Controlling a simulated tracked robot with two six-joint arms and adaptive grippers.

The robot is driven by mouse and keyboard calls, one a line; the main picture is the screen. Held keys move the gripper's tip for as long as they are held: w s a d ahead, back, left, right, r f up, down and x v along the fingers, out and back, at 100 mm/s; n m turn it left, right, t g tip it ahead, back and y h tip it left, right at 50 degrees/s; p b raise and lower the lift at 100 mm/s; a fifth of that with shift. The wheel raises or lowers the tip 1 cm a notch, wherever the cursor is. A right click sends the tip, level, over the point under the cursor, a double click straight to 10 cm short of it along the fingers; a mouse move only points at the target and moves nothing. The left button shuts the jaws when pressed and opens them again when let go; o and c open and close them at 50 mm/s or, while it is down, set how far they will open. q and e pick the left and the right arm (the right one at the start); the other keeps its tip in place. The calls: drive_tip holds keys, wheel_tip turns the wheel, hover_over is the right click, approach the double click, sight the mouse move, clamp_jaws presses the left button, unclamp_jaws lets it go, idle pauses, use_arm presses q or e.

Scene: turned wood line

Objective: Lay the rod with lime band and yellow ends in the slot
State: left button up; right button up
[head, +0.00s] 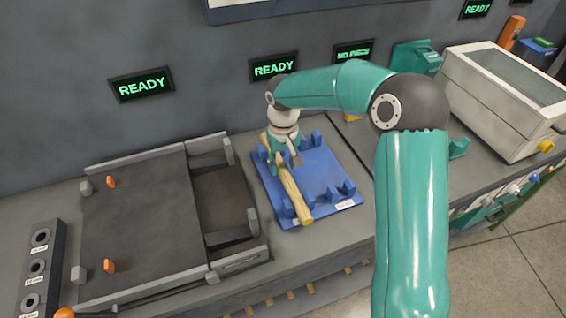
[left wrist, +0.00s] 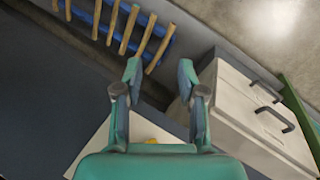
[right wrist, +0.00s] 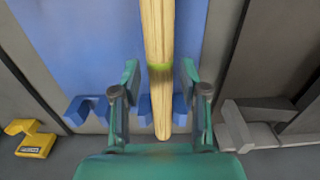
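The pale wooden rod (head: 291,194) extends over the left side of the blue fixture (head: 318,172). My left gripper (left wrist: 160,72) is open and empty, outside the head view.
A dark tray (head: 135,225) stands left of the fixture. A pale box with a clear lid (head: 505,95) stands right. The left wrist view shows several rods (left wrist: 123,28) on a blue rack and a white box with handles (left wrist: 250,110).

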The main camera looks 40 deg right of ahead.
drive_tip(key=shift+o, duration=0.7)
drive_tip(key=shift+r, duration=0.1)
wheel_tip(320, 180, up, 12)
